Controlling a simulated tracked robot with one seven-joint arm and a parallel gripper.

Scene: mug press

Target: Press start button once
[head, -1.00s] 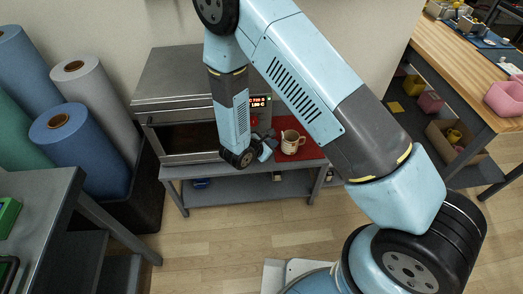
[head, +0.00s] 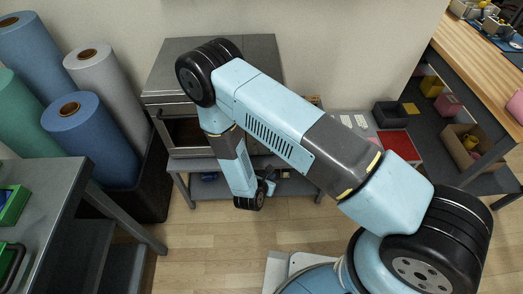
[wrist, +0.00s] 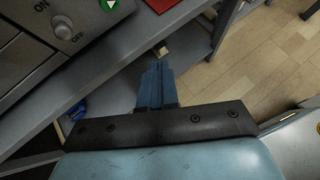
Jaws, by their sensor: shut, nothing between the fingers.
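The start button, a green button with a white triangle (wrist: 109,4), shows at the top edge of the wrist view. It sits on the grey control panel (wrist: 22,58) beside a round ON/OFF knob (wrist: 62,27). My gripper's blue fingers (wrist: 158,72) are shut and empty. They point past the panel's lower right, apart from the button and over the bench front. My arm hides the panel and button there.
A red mat (wrist: 160,4) lies on the bench right of the panel. The bench's lower shelf (head: 210,188) is below. Fabric rolls (head: 85,125) stand at left, a grey table (head: 45,185) in front of them. The wooden floor (head: 215,235) before the bench is clear.

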